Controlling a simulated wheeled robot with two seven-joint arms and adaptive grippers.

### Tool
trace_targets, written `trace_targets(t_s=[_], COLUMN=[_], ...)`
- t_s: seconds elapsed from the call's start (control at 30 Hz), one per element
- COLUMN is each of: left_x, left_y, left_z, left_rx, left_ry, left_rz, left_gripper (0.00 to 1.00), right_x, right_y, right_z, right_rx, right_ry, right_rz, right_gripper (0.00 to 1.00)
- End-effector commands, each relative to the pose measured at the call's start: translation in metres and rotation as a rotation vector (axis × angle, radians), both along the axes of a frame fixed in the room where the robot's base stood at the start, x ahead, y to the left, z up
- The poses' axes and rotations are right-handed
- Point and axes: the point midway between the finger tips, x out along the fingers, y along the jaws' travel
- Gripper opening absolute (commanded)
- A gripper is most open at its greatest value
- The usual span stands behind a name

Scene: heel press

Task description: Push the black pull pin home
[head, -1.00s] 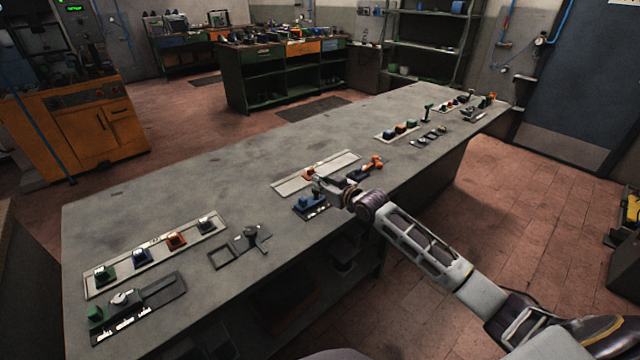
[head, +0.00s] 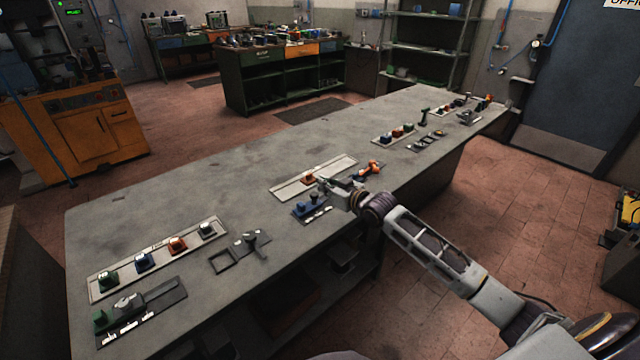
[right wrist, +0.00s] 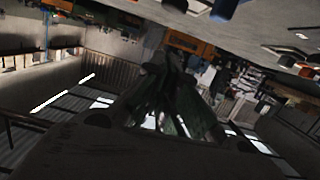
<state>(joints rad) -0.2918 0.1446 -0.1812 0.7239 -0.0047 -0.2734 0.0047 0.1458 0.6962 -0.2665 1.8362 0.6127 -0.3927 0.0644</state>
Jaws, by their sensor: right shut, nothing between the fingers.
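My right gripper (head: 326,184) is shut and empty, low over the grey bench at its middle station. In the right wrist view its dark fingers (right wrist: 172,68) are together, and the room appears tilted. Beside it are a pale strip (head: 290,188) with an orange block (head: 308,178) and a blue block unit (head: 306,208). I cannot tell whether the gripper touches anything. I cannot make out which small part is the black pull pin; the gripper may hide it. A dark knob (head: 208,228) sits on the near-left strip. My left gripper is not in view.
The bench (head: 180,190) also bears an orange-handled item (head: 370,168), a dark T-shaped post (head: 252,240) beside a square frame, and a green-ended unit (head: 128,308). More fixtures stand at the far right end. Bare bench lies behind the middle strip.

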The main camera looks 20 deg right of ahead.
Motion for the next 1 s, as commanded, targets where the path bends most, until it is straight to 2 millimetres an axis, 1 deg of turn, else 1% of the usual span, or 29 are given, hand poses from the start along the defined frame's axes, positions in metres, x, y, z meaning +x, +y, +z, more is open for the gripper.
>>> trace_targets(t_s=[0.1,0.6,0.8,1.0], left_x=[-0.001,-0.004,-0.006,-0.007], left_y=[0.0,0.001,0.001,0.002], left_z=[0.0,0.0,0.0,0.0], left_rx=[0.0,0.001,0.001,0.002], left_ry=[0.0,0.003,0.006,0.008], left_rz=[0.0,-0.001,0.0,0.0], left_gripper=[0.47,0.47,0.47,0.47], right_x=[-0.01,-0.043,-0.053,-0.057], right_y=[-0.003,-0.015,-0.018,-0.02], right_z=[0.002,0.01,0.012,0.014], right_rx=[-0.001,-0.002,-0.001,-0.001], right_ry=[0.001,0.0,0.001,0.0], right_rz=[0.0,0.0,0.0,0.0], right_gripper=[0.0,0.0,0.0,0.0])
